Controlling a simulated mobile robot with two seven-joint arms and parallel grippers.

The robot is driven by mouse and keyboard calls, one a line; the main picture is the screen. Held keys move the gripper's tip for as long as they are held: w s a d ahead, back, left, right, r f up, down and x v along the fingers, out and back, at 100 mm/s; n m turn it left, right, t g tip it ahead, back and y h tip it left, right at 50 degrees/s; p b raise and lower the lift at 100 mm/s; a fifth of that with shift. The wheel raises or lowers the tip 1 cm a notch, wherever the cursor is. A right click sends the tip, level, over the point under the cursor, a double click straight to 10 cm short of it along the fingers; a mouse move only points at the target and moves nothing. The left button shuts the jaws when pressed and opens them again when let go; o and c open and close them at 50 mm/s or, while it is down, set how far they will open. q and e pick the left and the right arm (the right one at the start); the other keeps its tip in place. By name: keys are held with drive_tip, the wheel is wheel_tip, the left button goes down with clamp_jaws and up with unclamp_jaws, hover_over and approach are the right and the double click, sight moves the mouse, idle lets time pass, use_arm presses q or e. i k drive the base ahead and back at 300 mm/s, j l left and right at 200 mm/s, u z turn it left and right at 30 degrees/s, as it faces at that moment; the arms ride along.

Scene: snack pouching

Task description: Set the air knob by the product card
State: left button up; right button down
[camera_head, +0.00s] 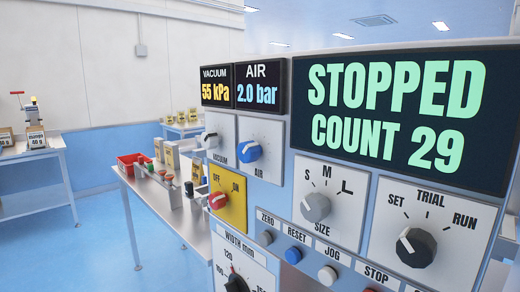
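The blue air knob (249,151) sits on a white plate labelled AIR on the machine panel, at left of centre. Its pale mark lies on its left side. The AIR display (259,88) above reads 2.0 bar. The vacuum knob (208,140) is just to its left, and its display (216,86) reads 55 kPa. Neither of my grippers is in view.
The big screen (402,113) reads STOPPED, COUNT 29. Below are the size knob (316,207), mode knob (416,247), red OFF/ON switch (217,200), several buttons and the width dial (236,283). A red bin (131,164) stands behind. Floor at left is clear.

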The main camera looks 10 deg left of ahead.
sight(248, 152)
drive_tip(key=i+j+z, duration=0.15)
drive_tip(key=j, duration=0.55)
drive_tip(key=i+j+z, duration=0.2)
drive_tip(key=j, duration=0.55)
drive_tip(key=i+j+z, duration=0.15)
drive_tip(key=j, duration=0.6)
drive_tip(key=j+z, duration=0.15)
drive_tip(key=j, duration=0.65)
drive_tip(key=j+z, duration=0.1)
drive_tip(key=z, duration=1.2)
drive_tip(key=i+j, duration=0.05)
drive_tip(key=j, duration=0.05)
